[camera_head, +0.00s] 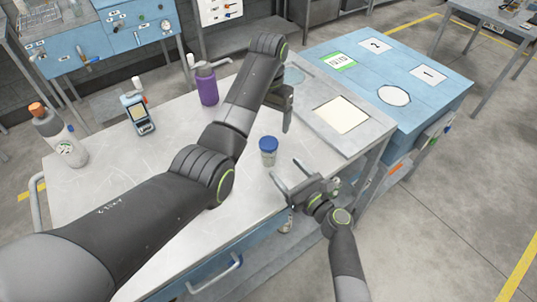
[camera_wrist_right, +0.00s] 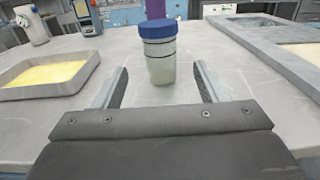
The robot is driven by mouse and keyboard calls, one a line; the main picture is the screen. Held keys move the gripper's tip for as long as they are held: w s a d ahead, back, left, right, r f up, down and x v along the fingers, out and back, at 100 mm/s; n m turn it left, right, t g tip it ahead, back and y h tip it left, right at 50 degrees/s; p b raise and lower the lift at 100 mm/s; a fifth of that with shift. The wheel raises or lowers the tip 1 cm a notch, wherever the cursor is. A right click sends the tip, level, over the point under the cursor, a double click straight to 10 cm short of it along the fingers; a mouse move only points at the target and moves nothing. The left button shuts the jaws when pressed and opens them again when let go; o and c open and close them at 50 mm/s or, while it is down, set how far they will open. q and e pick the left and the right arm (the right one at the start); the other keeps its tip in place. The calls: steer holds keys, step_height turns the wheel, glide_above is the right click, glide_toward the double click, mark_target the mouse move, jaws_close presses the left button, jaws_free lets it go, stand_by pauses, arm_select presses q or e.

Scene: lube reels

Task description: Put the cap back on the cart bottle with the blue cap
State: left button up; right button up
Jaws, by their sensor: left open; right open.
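A small clear bottle (camera_head: 268,158) stands upright on the pale cart top, with a blue cap (camera_head: 268,143) on its mouth. I cannot tell whether the cap is screwed tight. In the right wrist view the bottle (camera_wrist_right: 160,66) and its blue cap (camera_wrist_right: 157,29) stand ahead, centred between the fingers. My right gripper (camera_head: 287,178) is open and empty, just in front of the bottle and low over the cart's edge. My left gripper (camera_head: 285,112) is open, beyond the bottle and higher; its fingertips are partly hidden.
A purple bottle (camera_head: 207,88), a handheld device (camera_head: 138,113) and an orange-capped bottle (camera_head: 58,137) stand farther back. A shallow tray with yellow contents (camera_wrist_right: 45,78) lies left in the wrist view. A blue cart (camera_head: 445,92) adjoins on the right. My left arm covers much of the top.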

arm_select(q)
steer(key=shift+f+b, duration=0.45)
steer(key=shift+f, duration=0.1)
arm_select(e)
steer(key=v, duration=0.7)
steer(key=shift+s+d, duration=0.2)
steer(key=shift+s, duration=0.05)
